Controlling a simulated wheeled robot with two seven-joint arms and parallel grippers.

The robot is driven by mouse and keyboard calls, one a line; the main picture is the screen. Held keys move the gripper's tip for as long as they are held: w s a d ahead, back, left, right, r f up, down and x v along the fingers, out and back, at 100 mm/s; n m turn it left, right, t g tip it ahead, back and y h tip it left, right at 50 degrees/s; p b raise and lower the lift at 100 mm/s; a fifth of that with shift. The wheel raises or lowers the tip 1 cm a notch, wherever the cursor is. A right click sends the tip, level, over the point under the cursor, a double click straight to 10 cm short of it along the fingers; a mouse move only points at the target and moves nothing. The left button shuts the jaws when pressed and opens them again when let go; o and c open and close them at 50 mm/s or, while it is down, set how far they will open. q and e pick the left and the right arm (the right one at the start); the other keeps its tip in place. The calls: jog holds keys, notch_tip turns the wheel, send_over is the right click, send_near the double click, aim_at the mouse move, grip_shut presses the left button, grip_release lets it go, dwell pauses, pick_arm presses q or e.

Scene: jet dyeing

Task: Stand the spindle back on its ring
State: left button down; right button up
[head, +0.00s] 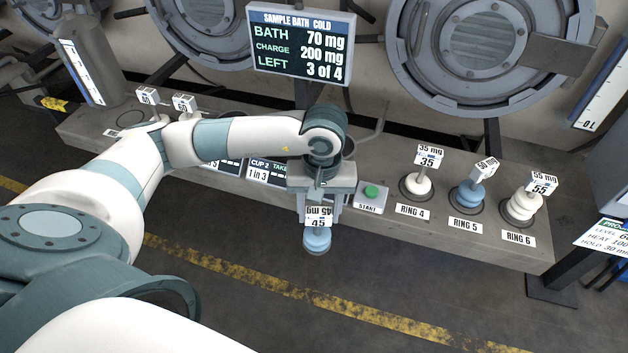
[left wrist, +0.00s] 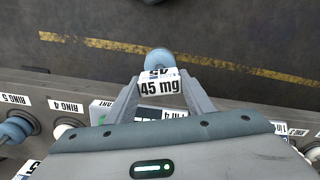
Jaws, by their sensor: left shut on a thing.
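My left gripper (head: 319,207) is shut on a spindle (head: 317,240) with a blue body and a white tag block reading 45 mg. The spindle hangs beyond the bench's front edge, over the floor, tag at the top and body below. In the left wrist view the spindle's tag (left wrist: 160,87) sits between the two fingers. Spindles stand on ring 4 (head: 415,186) (white, 35), ring 5 (head: 467,193) (blue, 50) and ring 6 (head: 522,205) (white, 55). My right gripper is not in view.
The grey bench (head: 470,242) runs across the view. A green START button (head: 371,192) sits right of the gripper, with cup signs left of it. A display (head: 301,42) reads bath 70 mg, charge 200 mg, left 3 of 4. Two tagged spindles (head: 184,103) show behind my arm.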

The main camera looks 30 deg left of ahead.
aim_at(323, 246)
pick_arm(q)
jog(key=s+d+f+m, duration=0.1)
jog(key=m, duration=0.1)
jog(key=s+d+f+m, duration=0.1)
jog(key=f+m, duration=0.1)
jog(key=s+d+f+m, duration=0.1)
jog(key=s+f+m, duration=0.1)
jog(key=shift+d+f, duration=0.25)
jog(key=shift+d, duration=0.05)
